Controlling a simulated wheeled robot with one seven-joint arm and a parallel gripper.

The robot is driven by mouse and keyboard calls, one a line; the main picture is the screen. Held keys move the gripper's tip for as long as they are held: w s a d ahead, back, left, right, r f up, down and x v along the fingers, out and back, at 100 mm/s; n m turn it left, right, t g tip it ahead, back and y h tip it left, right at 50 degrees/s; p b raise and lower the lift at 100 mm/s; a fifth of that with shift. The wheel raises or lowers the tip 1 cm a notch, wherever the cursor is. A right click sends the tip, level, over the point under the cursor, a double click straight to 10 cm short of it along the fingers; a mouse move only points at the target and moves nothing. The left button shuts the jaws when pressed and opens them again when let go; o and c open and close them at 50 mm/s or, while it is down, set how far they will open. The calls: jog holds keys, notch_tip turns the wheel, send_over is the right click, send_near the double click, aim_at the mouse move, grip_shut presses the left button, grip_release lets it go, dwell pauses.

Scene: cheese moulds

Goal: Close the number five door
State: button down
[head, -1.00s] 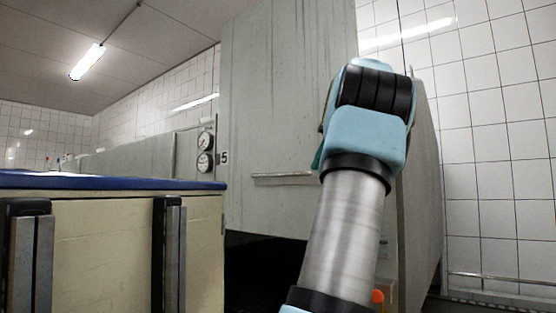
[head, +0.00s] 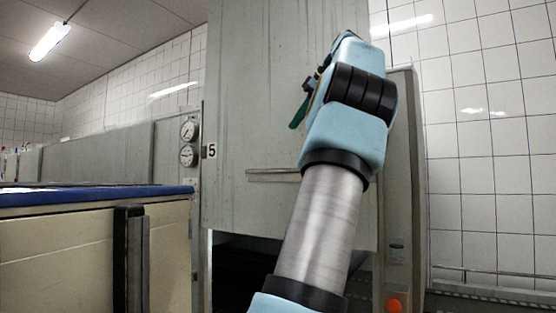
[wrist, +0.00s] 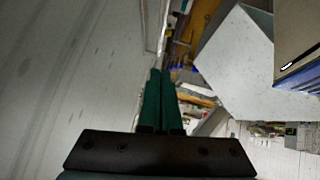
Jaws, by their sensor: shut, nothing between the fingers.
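The number five door (head: 255,105) is a tall grey panel in the middle of the head view, with the plate "5" (head: 211,151) by its left edge. A horizontal handle bar (head: 270,176) crosses its lower part. A dark opening shows below the panel. My gripper (head: 296,122) is in front of the door, above the bar, its green fingers pointing down and left. In the wrist view its green fingers (wrist: 160,75) are shut together and empty. A grey streaked surface, seemingly the door, fills the left there; I cannot tell whether the fingers touch it.
A blue-topped cream cabinet (head: 70,240) with dark handles stands at the left. Two gauges (head: 188,143) are beside the door. A grey post (head: 400,180) with an orange button (head: 393,306) stands at the right, before a white tiled wall (head: 480,160).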

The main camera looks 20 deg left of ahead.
send_over(282, 169)
jog(key=s, duration=0.1)
notch_tip(282, 169, down, 6)
jog(key=shift+w+a+f, duration=0.1)
jog(key=shift+w+f, duration=0.15)
jog(key=shift+f, duration=0.8)
jog(key=shift+w+f, duration=0.25)
jog(key=shift+f, duration=0.8)
